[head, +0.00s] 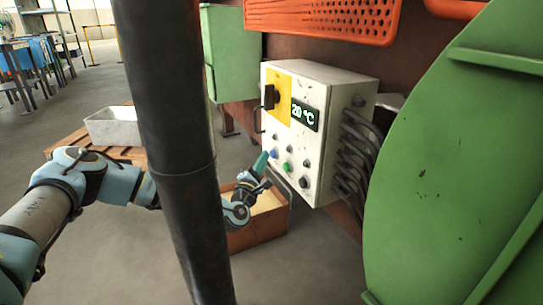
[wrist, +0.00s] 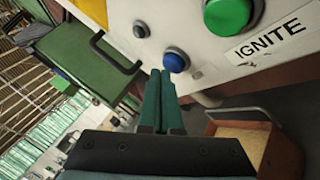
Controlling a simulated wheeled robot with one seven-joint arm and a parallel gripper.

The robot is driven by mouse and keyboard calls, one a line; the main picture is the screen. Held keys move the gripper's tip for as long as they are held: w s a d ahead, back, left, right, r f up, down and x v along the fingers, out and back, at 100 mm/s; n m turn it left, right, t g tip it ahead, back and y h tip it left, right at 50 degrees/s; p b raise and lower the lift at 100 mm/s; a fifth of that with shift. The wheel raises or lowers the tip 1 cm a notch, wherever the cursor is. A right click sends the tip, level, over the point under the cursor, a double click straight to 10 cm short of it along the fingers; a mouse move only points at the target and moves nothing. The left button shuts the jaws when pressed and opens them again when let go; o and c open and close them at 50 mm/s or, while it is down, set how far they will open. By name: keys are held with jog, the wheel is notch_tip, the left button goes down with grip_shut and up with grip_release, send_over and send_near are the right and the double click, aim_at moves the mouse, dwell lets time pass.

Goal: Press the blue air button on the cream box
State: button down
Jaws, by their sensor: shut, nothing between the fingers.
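The cream box (head: 318,125) hangs on a rust-brown wall, with a display reading 20 °C. Its blue button (head: 273,153) is the leftmost of the large coloured buttons; it also shows as a round blue dome in the wrist view (wrist: 176,61). My gripper (head: 263,160) is at the box's lower left, its teal fingers shut and empty. In the wrist view, the fingertips (wrist: 160,72) end just below and left of the blue button. I cannot tell whether they touch it.
A green button (wrist: 228,14) sits beside the blue one, above an IGNITE label (wrist: 268,43). A black handle (wrist: 117,55) sticks out near the fingers. A dark post (head: 175,130) stands before my arm. A sand-filled box (head: 262,228) is below.

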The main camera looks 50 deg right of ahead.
jog(key=shift+s+d, duration=0.15)
jog(key=shift+d, duration=0.25)
dwell(0.4)
jog(key=shift+a, duration=0.1)
jog(key=shift+w+a, duration=0.3)
jog(key=shift+a, duration=0.35)
jog(key=shift+w+a, duration=0.3)
jog(key=shift+a, duration=0.5)
jog(key=shift+w+a, duration=0.3)
jog(key=shift+a, duration=0.45)
jog(key=shift+w+a, duration=0.3)
jog(key=shift+a, duration=0.5)
